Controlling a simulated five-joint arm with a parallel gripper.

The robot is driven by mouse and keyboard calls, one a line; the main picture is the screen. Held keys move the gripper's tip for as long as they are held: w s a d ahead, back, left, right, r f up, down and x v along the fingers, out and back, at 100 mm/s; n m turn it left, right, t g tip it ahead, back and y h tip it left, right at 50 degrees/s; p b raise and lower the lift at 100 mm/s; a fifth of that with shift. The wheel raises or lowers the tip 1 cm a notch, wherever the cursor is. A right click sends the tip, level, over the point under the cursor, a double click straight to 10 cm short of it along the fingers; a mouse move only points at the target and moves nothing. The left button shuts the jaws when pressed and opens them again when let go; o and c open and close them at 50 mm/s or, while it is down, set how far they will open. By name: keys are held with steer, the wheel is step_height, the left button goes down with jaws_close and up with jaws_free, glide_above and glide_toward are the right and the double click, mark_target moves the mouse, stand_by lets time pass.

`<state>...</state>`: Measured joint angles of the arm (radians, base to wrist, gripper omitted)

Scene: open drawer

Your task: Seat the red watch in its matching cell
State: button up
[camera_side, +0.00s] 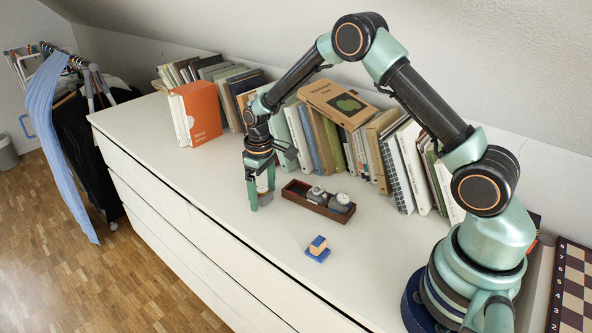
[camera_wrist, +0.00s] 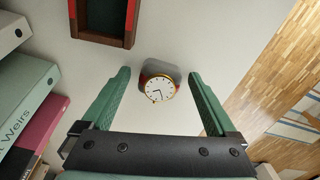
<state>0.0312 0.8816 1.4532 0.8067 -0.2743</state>
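A watch with a white dial, gold rim and grey body (camera_wrist: 158,88) lies on the white top, between my open fingers in the wrist view; a little dark red shows at its edge. My gripper (camera_wrist: 160,73) is open, with a gap on both sides of the watch. In the side view my gripper (camera_side: 270,180) points down left of the tray, and the watch (camera_side: 264,190) is partly hidden behind a finger. The dark red-brown tray (camera_side: 322,211) holds two watches (camera_side: 317,195) (camera_side: 340,203) at its right; its left cell looks empty. A tray corner (camera_wrist: 100,38) shows in the wrist view.
A row of books (camera_side: 335,140) stands along the wall behind the tray. A small blue stand with an orange block (camera_side: 318,251) sits in front of the tray. An orange box (camera_side: 200,110) stands back left. The top's front left is clear up to its edge.

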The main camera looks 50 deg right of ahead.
mark_target(263, 189)
steer(key=shift+r, duration=0.15)
steer(key=s+r+m+t, duration=0.1)
steer(key=s+r, duration=0.3)
steer(key=r, duration=0.7)
steer(key=s+r+t, duration=0.1)
steer(key=s+r, duration=0.3)
steer(key=r, duration=0.8)
steer(key=s+a+r+m+t, duration=0.1)
steer(key=s+t, duration=0.2)
steer(key=s, duration=0.8)
steer(key=shift+s+a+r+m, duration=0.25)
steer(key=shift+s+r+m, duration=0.05)
steer(key=shift+s+r, duration=0.1)
steer(key=shift+s+f+t, duration=0.2)
steer(key=shift+s+t, duration=0.1)
steer(key=shift+c, duration=0.4)
